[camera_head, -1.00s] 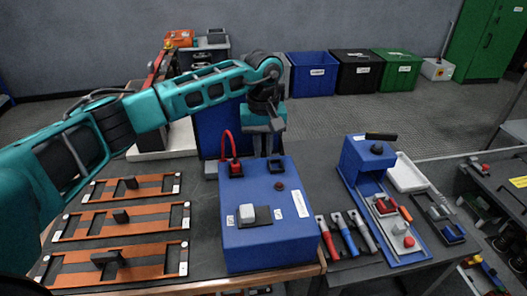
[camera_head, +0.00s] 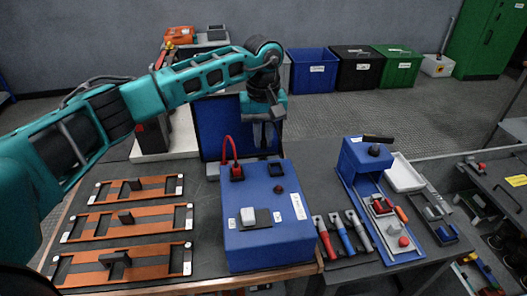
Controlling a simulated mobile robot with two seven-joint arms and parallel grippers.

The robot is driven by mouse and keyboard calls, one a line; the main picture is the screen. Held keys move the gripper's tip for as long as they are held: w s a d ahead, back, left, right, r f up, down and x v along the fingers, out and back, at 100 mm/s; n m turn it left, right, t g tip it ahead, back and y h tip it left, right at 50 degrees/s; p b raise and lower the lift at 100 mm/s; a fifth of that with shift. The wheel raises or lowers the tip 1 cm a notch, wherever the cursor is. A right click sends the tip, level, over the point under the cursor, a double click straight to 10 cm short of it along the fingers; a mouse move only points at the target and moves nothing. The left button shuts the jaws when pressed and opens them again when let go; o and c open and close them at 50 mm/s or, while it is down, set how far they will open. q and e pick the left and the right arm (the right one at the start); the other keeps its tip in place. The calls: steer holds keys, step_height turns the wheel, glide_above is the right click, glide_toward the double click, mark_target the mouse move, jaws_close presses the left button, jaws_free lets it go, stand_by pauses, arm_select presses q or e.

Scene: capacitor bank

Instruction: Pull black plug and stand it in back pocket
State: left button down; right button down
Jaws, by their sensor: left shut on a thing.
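My left gripper (camera_head: 263,135) hangs fingers-down above the back edge of the blue box (camera_head: 266,238), in front of a dark blue panel. Its fingers are shut on a small dark piece, apparently the black plug, mostly hidden between them. The red plug (camera_head: 237,172) with its looped red cable stands in the top of the box at the back left. To its right is a dark square socket (camera_head: 276,169), which looks empty. I cannot make out which opening is the back pocket. My right gripper is out of view.
Orange rails with black blocks (camera_head: 126,217) lie left of the box. Red, blue and grey handled tools (camera_head: 345,238) lie to its right, beside a blue fixture (camera_head: 365,157). The dark blue panel (camera_head: 222,125) stands upright behind the box. Bins (camera_head: 313,72) stand on the floor beyond.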

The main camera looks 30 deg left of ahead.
mark_target(263, 133)
arm_select(q)
steer(key=shift+r+p, duration=0.6)
steer(key=shift+r, duration=0.35)
steer(key=shift+r+n+p, duration=0.3)
steer(key=shift+r+p, duration=0.65)
steer(key=shift+r, duration=0.3)
steer(key=shift+s+d+p, duration=0.85)
steer(key=shift+s+d, duration=2.45)
steer(key=shift+s, duration=0.25)
steer(key=shift+f, duration=0.2)
